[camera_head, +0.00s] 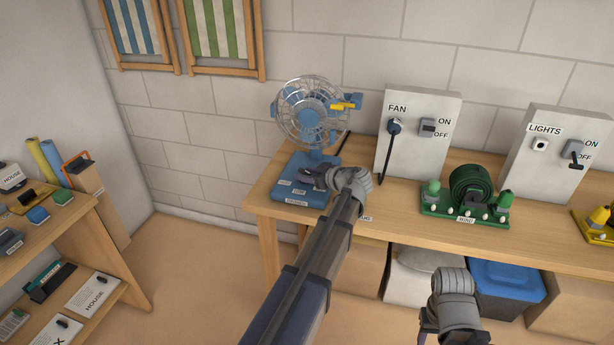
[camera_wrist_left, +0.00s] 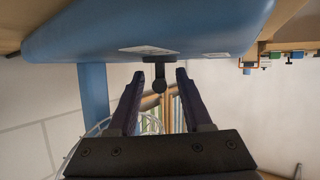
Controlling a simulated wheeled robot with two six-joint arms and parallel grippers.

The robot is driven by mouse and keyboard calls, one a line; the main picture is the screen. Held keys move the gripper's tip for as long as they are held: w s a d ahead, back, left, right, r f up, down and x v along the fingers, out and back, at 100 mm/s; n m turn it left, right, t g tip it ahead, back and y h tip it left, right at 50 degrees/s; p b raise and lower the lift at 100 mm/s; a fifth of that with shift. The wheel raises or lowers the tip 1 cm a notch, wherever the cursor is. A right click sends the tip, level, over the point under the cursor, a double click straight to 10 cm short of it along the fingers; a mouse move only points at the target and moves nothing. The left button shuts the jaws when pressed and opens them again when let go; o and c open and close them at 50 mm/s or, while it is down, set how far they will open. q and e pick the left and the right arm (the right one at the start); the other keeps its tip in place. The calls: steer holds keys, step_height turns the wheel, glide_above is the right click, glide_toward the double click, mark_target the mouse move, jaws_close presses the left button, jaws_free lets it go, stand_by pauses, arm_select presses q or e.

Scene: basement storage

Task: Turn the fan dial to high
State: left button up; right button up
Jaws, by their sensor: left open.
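The blue fan (camera_head: 312,112) with its wire cage stands at the left end of the wooden bench. Its blue base (camera_head: 290,165) carries small white labels. My left gripper (camera_head: 316,178) is over the base in the head view and hides part of it. In the left wrist view, the base (camera_wrist_left: 90,25) fills the top, and the small dark dial (camera_wrist_left: 159,72) sits between the tips of my open left gripper (camera_wrist_left: 160,78), with a gap showing on each side. My right gripper (camera_head: 430,328) is low in front of the bench; its fingers are hardly visible.
The FAN panel (camera_head: 412,155) has a plugged-in black plug (camera_head: 394,127) and an ON/OFF switch (camera_head: 428,128). To its right are a green hose stand (camera_head: 465,208) and the LIGHTS panel (camera_head: 545,175). A blue bin (camera_head: 508,275) and boxes are under the bench. Shelves (camera_head: 75,225) stand left.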

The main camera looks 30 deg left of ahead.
arm_select(q)
jaws_close()
stand_by(0.3)
stand_by(0.3)
